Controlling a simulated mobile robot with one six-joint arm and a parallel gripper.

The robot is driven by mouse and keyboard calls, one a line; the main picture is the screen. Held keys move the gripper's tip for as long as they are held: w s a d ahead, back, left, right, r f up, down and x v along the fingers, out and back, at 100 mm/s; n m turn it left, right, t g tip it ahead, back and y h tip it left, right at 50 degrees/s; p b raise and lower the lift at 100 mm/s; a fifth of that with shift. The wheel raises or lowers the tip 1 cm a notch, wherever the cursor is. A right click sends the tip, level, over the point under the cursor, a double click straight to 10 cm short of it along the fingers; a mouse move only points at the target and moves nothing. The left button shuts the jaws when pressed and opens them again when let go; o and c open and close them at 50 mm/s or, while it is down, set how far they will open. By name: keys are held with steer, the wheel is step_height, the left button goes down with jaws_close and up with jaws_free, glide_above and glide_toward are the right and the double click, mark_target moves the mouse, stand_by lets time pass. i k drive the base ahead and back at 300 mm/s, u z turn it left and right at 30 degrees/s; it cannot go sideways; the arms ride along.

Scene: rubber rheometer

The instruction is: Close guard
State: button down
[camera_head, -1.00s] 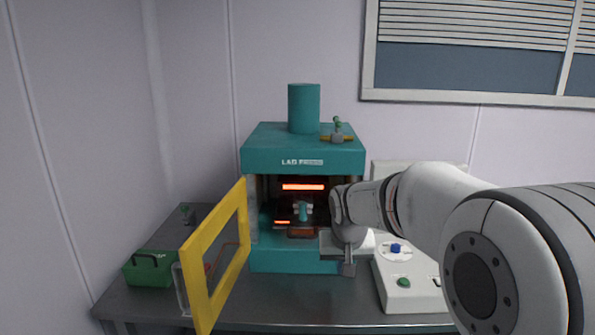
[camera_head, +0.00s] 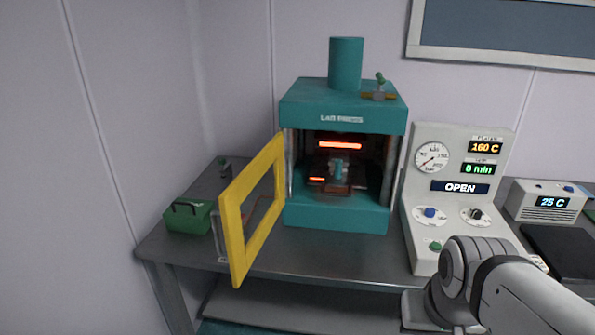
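The yellow guard (camera_head: 232,231) is a framed door hinged at the left front of the teal lab press (camera_head: 335,217). It stands swung open, out toward the front left, so the press opening is exposed. Inside, the upper platen glows orange-red and a small teal-handled item (camera_head: 338,168) sits between the platens. My gripper (camera_head: 418,310) is low at the bottom right, in front of the table edge, well apart from the guard. Its fingers are not clearly visible, so I cannot tell whether it is open or shut.
A control panel (camera_head: 420,190) right of the press reads 160 C, 0 min and OPEN. A small device (camera_head: 545,203) reads 25 C. Bare table (camera_head: 335,252) lies before the press.

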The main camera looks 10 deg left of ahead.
mark_target(240, 258)
steer(key=z, duration=2.15)
steer(key=k, duration=1.4)
steer(key=u, duration=2.05)
steer(key=i, duration=0.65)
steer(key=z, duration=0.1)
